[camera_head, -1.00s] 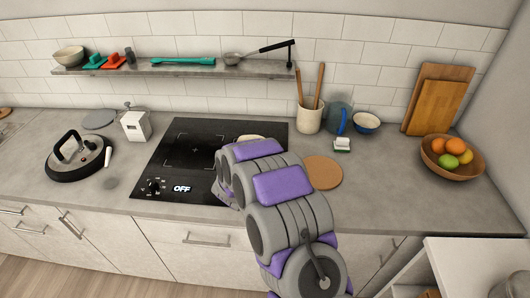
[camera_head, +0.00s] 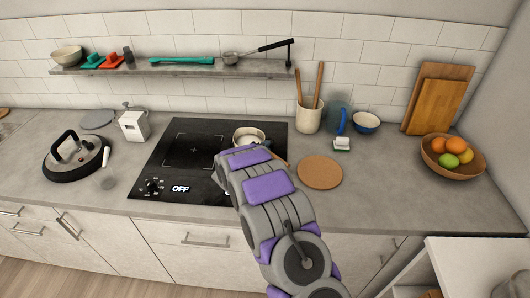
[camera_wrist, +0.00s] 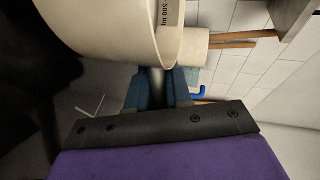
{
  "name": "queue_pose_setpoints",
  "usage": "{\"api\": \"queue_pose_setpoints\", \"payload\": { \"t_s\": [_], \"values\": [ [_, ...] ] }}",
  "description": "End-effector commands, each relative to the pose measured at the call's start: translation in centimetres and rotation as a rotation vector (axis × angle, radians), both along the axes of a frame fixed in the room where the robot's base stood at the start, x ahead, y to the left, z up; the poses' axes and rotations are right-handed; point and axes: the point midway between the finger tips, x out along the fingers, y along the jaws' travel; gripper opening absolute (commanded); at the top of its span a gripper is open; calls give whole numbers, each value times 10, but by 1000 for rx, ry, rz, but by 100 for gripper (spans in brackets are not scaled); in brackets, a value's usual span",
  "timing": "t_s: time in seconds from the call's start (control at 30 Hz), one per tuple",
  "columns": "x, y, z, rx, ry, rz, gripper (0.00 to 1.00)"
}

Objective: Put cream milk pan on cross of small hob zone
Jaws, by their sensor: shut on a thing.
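The cream milk pan (camera_head: 248,135) is over the right rear part of the black hob (camera_head: 160,168), partly covered by my arm in the head view. I cannot tell whether it touches the glass. In the wrist view the pan (camera_wrist: 115,25) fills the upper middle, with a "200 ml" marking inside its wall. My gripper (camera_wrist: 160,92) is shut on the pan's thin grey handle, just beside the wall. In the head view my gripper is hidden behind my arm. The small hob zone and its cross do not show; the pan and arm cover the right side of the hob.
A round cork mat (camera_head: 320,171) lies right of the hob. Behind it stand a utensil pot (camera_head: 308,118), a blue jug (camera_head: 338,118) and a bowl (camera_head: 367,122). A shelf (camera_head: 175,69) hangs above the hob.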

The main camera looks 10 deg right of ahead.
Motion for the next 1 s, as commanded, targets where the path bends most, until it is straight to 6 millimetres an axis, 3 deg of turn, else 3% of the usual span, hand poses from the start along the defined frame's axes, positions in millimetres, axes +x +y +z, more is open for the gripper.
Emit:
{"api": "queue_pose_setpoints", "payload": {
  "t_s": [0.1, 0.37, 0.4, 0.63, 1.0],
  "values": [
    [0, -1, -11, 0, -3, -2, 0],
    [0, -1, -11, 1, -4, -1, 0],
    [0, -1, -11, 1, -3, -2, 21],
    [0, -1, -12, 1, -1, -2, 43],
    [-4, 4, -10, 1, -1, 0, 45]
  ]
}}
